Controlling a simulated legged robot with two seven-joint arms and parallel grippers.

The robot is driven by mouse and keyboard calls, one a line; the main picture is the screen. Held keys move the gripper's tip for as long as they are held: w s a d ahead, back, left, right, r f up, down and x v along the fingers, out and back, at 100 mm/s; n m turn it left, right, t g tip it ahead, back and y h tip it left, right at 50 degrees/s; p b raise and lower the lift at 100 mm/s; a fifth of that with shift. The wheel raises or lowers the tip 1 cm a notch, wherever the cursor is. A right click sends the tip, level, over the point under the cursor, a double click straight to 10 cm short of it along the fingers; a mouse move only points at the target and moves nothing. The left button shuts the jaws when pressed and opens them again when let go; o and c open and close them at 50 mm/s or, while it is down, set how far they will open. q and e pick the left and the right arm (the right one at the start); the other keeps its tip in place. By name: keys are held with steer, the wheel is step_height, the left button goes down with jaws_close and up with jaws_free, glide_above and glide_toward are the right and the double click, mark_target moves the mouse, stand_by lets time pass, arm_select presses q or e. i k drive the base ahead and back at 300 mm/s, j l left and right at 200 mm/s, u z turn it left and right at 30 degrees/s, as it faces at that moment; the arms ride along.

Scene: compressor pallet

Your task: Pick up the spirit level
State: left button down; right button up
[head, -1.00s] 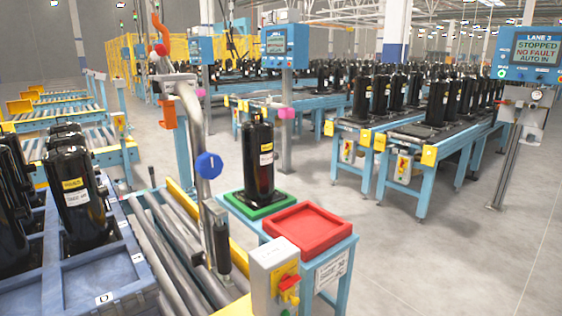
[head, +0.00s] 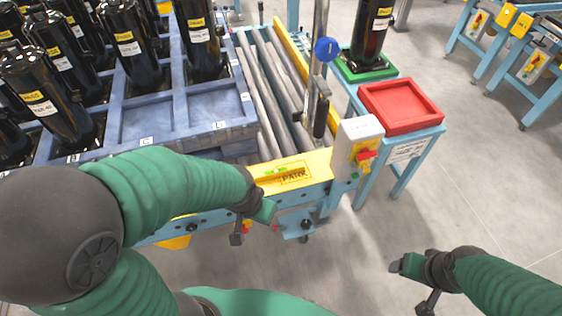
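The spirit level (head: 276,173) is a small yellow bar with a green vial. It lies on the yellow ledge (head: 318,161) at the near end of the roller conveyor, beside the PARK marking. My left gripper (head: 262,212) is just in front of and below the ledge, apart from the level. Nothing shows held in it; its finger opening is not clear. My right gripper (head: 402,265) is over the floor at the lower right, well away from the level, and appears empty. Its finger opening is not clear either.
A blue pallet (head: 235,128) with black compressors (head: 128,45) stands at left. A switch box (head: 357,140) with a red knob sits right of the level. A red tray (head: 400,106) and a green tray (head: 366,70) are on a blue stand.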

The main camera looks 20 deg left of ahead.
mark_target(286, 171)
steer(key=i+j+u, duration=0.7)
steer(key=j+u, duration=0.15)
steer(key=i+j+u, duration=0.1)
steer(key=i+u, duration=0.2)
steer(key=i, duration=0.05)
